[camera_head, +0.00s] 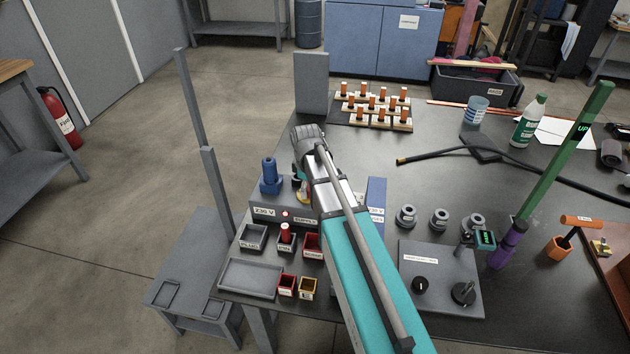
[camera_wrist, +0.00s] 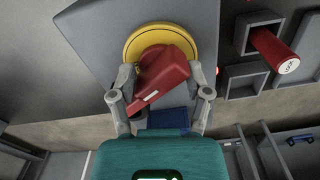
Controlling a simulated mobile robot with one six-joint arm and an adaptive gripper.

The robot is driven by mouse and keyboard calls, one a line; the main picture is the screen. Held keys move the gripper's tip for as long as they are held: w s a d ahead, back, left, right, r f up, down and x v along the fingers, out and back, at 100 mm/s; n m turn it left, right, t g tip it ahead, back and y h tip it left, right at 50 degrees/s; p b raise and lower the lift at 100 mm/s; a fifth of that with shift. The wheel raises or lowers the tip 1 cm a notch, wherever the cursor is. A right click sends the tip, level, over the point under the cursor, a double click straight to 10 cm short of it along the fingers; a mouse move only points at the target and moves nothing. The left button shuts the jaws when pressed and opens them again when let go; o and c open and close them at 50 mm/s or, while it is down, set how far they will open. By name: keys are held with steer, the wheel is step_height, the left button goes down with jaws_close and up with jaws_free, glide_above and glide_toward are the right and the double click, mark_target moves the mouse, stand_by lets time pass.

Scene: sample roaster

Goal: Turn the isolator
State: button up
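The isolator is a red rotary handle (camera_wrist: 165,72) on a round yellow plate (camera_wrist: 133,45), fixed to a grey panel in the wrist view. The handle lies diagonally, its narrow end toward the lower left. My gripper (camera_wrist: 162,82) is open, one finger on each side of the handle. A clear gap shows on the right; the left finger is close to the handle's narrow end, and I cannot tell whether they touch. In the head view only a sliver of the yellow plate (camera_head: 301,194) shows beside my arm, which hides the handle and gripper fingers.
A red lock-like cylinder (camera_wrist: 272,50) stands in a tray right of the isolator in the wrist view. In the head view, small trays (camera_head: 252,237) lie in front of the grey 230 V box (camera_head: 263,212). A blue knobbed part (camera_head: 269,178) stands left of my arm.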

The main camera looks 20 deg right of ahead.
steer(key=shift+n, duration=1)
steer(key=shift+r+p, duration=0.45)
step_height(320, 180, up, 13)
steer(key=p, duration=1.3)
steer(key=s+a+r+m+p, duration=0.2)
steer(key=s+r+m+p, duration=0.1)
steer(key=s+m, duration=0.9)
steer(key=shift+s, duration=1.6)
steer(key=w+d+f+n+b, duration=0.2)
steer(key=w+f+n+b, duration=0.1)
steer(key=w, duration=1.2)
steer(key=shift+w+f, duration=0.1)
steer(key=shift+f, duration=0.2)
